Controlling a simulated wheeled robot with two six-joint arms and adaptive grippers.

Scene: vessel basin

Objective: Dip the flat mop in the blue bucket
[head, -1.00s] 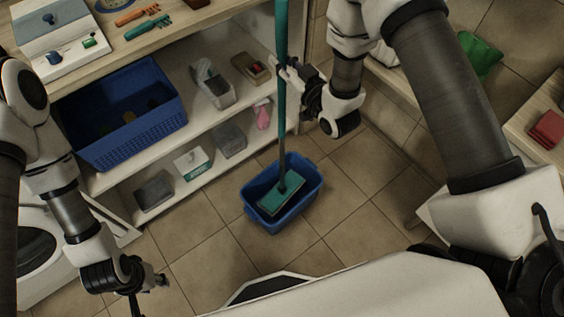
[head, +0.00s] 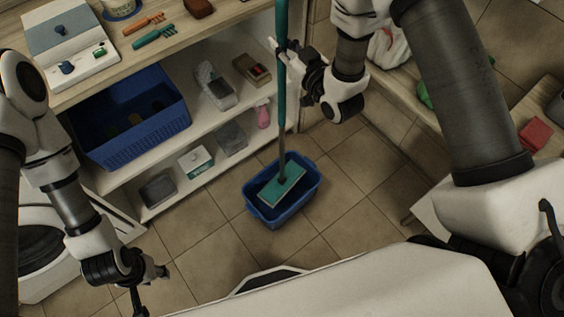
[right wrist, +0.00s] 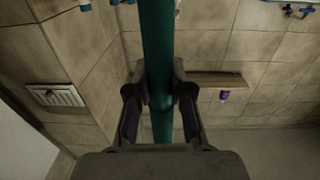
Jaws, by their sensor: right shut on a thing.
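The flat mop has a long teal handle (head: 282,105) and a flat teal head (head: 282,187). The handle stands nearly upright, and the head lies inside the rim of the blue bucket (head: 261,211) on the floor. I cannot tell whether the head touches the bottom. My right gripper (head: 282,52) is shut on the handle, well above the bucket. In the right wrist view the handle (right wrist: 157,40) runs between the fingers of the right gripper (right wrist: 160,92). My left gripper (head: 152,290) is low at the left, open and empty, apart from the bucket.
A shelf unit (head: 225,110) stands behind and left of the bucket, with a blue basket (head: 115,150) and several boxes. A white machine (head: 45,265) stands at the left. A red block (head: 536,134) lies on a surface at the right. Tiled floor (head: 345,200) is clear right of the bucket.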

